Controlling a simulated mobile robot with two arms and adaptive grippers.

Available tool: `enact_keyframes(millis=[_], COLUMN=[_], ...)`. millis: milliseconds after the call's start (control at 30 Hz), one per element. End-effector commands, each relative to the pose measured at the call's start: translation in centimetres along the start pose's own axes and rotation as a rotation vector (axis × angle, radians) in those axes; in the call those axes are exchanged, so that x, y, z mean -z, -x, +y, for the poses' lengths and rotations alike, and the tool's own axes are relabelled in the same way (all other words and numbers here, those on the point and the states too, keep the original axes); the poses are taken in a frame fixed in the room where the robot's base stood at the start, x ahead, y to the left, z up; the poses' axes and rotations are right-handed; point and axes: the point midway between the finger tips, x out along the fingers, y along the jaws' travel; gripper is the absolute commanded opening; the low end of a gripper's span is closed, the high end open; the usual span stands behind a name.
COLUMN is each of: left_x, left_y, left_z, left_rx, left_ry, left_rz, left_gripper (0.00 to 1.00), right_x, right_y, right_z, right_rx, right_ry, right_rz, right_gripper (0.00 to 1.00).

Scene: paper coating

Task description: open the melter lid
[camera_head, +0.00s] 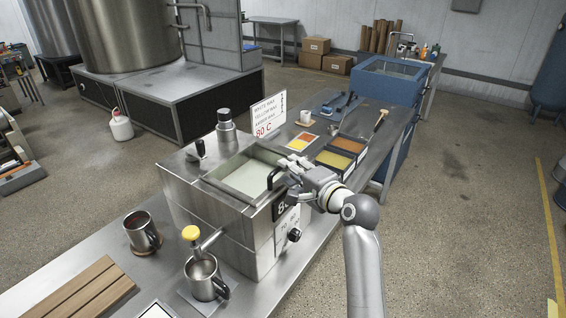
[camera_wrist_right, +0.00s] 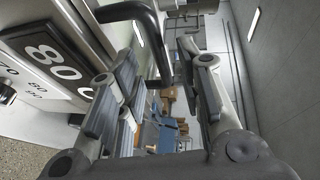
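The melter (camera_head: 225,228) is a steel box on the bench. Inside its raised rim is a pale greenish rectangle (camera_head: 247,177); I cannot tell whether this is the lid or the wax surface. A black bent handle (camera_head: 271,179) stands at the right edge of the top. It also shows in the right wrist view (camera_wrist_right: 150,38), partly between the fingers. My right gripper (camera_head: 283,177) is at this handle, its fingers apart. In the wrist view the gripper (camera_wrist_right: 163,92) is open, with gaps beside the handle. My left gripper is not in view.
A mug (camera_head: 205,278) stands under the yellow-knobbed spout (camera_head: 191,234). Another mug (camera_head: 141,231) is at left. Trays of coloured wax (camera_head: 336,161) lie behind my right gripper. A sign (camera_head: 268,115) and a grey-topped cylinder (camera_head: 226,127) stand behind the melter.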

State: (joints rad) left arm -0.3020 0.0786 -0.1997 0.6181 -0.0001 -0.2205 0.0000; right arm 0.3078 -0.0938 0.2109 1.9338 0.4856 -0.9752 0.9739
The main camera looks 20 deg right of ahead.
Motion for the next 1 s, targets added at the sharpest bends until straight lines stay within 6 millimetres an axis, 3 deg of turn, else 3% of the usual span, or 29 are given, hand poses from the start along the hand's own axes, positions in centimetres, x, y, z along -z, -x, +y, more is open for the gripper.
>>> enact_keyframes(millis=[300,767,1000], left_x=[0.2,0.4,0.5], left_y=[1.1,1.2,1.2], left_z=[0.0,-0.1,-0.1], left_rx=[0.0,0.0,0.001], left_ry=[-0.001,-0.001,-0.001], left_rz=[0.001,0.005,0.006], left_gripper=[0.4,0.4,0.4], right_x=[-0.1,0.0,0.0], right_y=[-3.7,-4.6,-4.5], right_z=[-0.1,0.0,0.0], right_rx=[-0.001,0.0,-0.001], right_ry=[0.002,0.002,0.002], right_rz=[-0.001,0.0,0.0], right_gripper=[0.34,0.34,0.03])
